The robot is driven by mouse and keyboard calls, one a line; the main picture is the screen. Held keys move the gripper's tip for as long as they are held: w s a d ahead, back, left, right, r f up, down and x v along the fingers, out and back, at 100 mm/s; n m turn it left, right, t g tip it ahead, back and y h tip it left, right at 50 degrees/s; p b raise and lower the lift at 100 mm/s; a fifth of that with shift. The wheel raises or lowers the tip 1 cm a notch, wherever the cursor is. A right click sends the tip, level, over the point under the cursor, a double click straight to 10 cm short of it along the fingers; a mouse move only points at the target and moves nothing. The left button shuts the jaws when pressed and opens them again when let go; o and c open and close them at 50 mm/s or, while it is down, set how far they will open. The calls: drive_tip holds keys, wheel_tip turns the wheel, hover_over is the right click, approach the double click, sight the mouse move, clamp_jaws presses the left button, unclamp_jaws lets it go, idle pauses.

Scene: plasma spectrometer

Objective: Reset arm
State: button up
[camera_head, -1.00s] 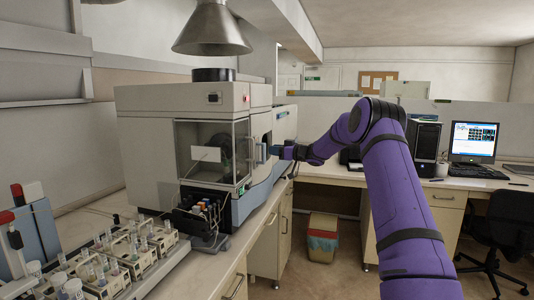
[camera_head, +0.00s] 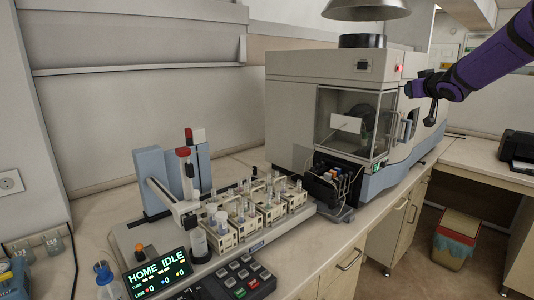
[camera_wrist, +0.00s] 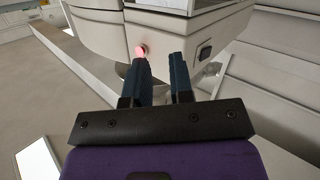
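My purple arm reaches in from the upper right of the head view, and my gripper (camera_head: 412,89) is beside the right part of the grey spectrometer (camera_head: 300,100). In the wrist view my gripper (camera_wrist: 162,78) has two dark blue fingers with a gap between them and nothing held. A glowing red button (camera_wrist: 141,50) on the machine's pale casing shows just beyond the left fingertip. I cannot tell whether the finger touches it. A red light (camera_head: 398,68) shows on the spectrometer in the head view.
An autosampler with vial racks (camera_head: 262,210) and a screen reading HOME IDLE (camera_head: 157,275) stands on the bench, with a keypad (camera_head: 232,280) beside it. A metal hood (camera_head: 366,10) hangs above the spectrometer. A bin (camera_head: 455,240) and a printer (camera_head: 520,150) are at right.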

drive_tip(key=s+a+r+m+g+h, duration=0.15)
drive_tip(key=s+a, duration=0.25)
drive_tip(key=s, duration=0.8)
drive_tip(key=s+a+m+g+h, duration=0.1)
drive_tip(key=s+a+g+h, duration=0.25)
drive_tip(key=s, duration=0.85)
drive_tip(key=s+a+f+g+y, duration=0.1)
drive_tip(key=s+f, duration=0.3)
drive_tip(key=s, duration=0.5)
drive_tip(key=s+a+f+g+y, duration=0.2)
drive_tip(key=s+a+f, duration=0.2)
drive_tip(key=s, duration=0.5)
drive_tip(key=s+a+f+g+y, duration=0.1)
drive_tip(key=s+a+f+g, duration=0.1)
drive_tip(key=s, duration=0.7)
wheel_tip(320, 180, down, 2)
drive_tip(key=shift+a+f+g, duration=0.1)
drive_tip(key=shift+a+g, duration=0.2)
drive_tip(key=shift+a, duration=0.2)
drive_tip(key=shift+o, duration=0.4)
